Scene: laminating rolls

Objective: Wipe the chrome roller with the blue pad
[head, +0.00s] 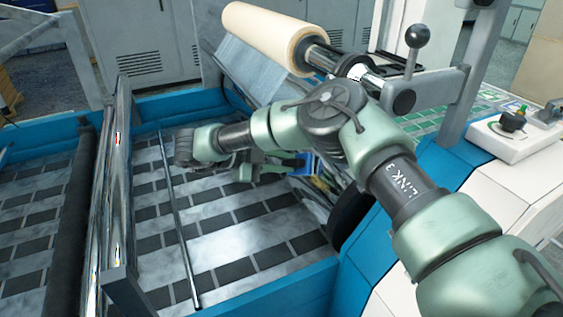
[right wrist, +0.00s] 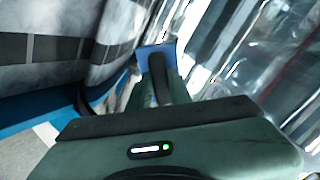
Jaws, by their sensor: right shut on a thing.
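My right gripper (head: 292,164) is low over the machine's bed, with its fingers pointing right in the head view. It is shut on the blue pad (head: 309,162), mostly hidden by my arm there. In the right wrist view the pad (right wrist: 155,52) shows as a blue square at the fingertips. A shiny chrome roller surface (right wrist: 245,62) lies just right of the pad there. In the head view this surface (head: 316,197) shows only partly beside my forearm. I cannot tell whether pad and chrome touch. My left gripper is not in view.
A cream film roll (head: 265,38) on a shaft stands above the gripper. A long chrome bar (head: 119,165) and a dark roller (head: 76,205) cross the left side. Blue frame walls (head: 290,290) enclose the patterned sheet (head: 225,245). A control box (head: 510,135) is at right.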

